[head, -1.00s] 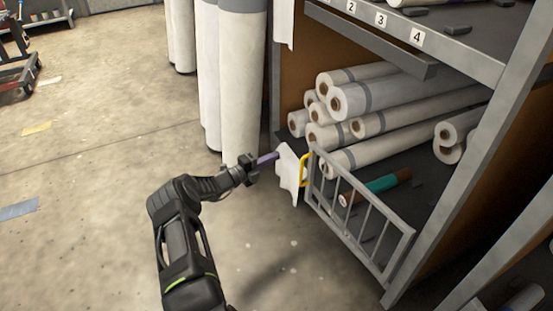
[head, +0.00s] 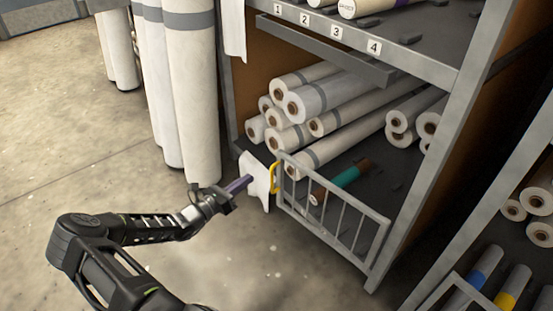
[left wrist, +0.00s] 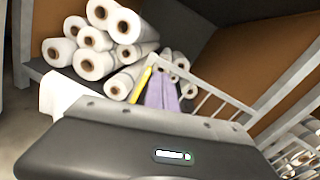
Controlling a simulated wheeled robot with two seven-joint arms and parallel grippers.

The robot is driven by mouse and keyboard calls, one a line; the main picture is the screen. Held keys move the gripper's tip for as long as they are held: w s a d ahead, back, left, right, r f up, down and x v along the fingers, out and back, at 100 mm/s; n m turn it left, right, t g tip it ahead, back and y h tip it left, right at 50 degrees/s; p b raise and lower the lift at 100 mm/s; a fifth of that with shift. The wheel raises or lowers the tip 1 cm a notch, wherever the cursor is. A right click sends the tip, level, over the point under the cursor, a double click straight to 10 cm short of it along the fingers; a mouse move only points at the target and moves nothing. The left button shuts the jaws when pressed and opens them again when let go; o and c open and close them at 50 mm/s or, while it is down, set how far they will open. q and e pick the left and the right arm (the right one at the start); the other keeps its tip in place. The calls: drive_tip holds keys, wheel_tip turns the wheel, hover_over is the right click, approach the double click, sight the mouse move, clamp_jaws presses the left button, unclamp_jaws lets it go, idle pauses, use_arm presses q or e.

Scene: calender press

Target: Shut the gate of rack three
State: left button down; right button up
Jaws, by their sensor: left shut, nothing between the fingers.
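A grey barred gate (head: 330,215) with a yellow handle (head: 274,178) stands at the front of the lower shelf bay. Its far right end is by the rack's front post; I cannot tell whether it is fully closed. A white cloth (head: 257,183) hangs beside the handle. My left gripper (head: 247,181) is shut and empty, its purple fingers close to the cloth, on the side away from the gate. In the left wrist view the purple fingers (left wrist: 163,88) appear beside the yellow handle (left wrist: 141,82); contact is unclear. The right gripper is not in view.
White rolls (head: 315,100) and a roll with a teal band (head: 342,180) lie on the shelf behind the gate. Labels 1 to 4 mark the shelf edge (head: 400,55) above. Tall rolls (head: 190,90) stand left of the rack. The floor (head: 90,170) at left is open.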

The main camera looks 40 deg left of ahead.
sight(283, 157)
use_arm(q)
drive_tip(key=m, duration=0.3)
drive_tip(key=shift+d+f, duration=0.1)
drive_tip(key=shift+f, duration=0.2)
drive_tip(key=w+b, duration=0.1)
drive_tip(key=w, duration=0.3)
drive_tip(key=w+d+b, duration=0.1)
drive_tip(key=w+b, duration=0.1)
drive_tip(key=w, duration=0.2)
drive_tip(key=w+d+b, duration=0.1)
drive_tip(key=w+b, duration=0.1)
drive_tip(key=w, duration=0.3)
drive_tip(key=shift+d+f, duration=0.1)
drive_tip(key=shift+d, duration=0.05)
drive_tip(key=shift+w+b, duration=0.3)
drive_tip(key=shift+w, duration=0.1)
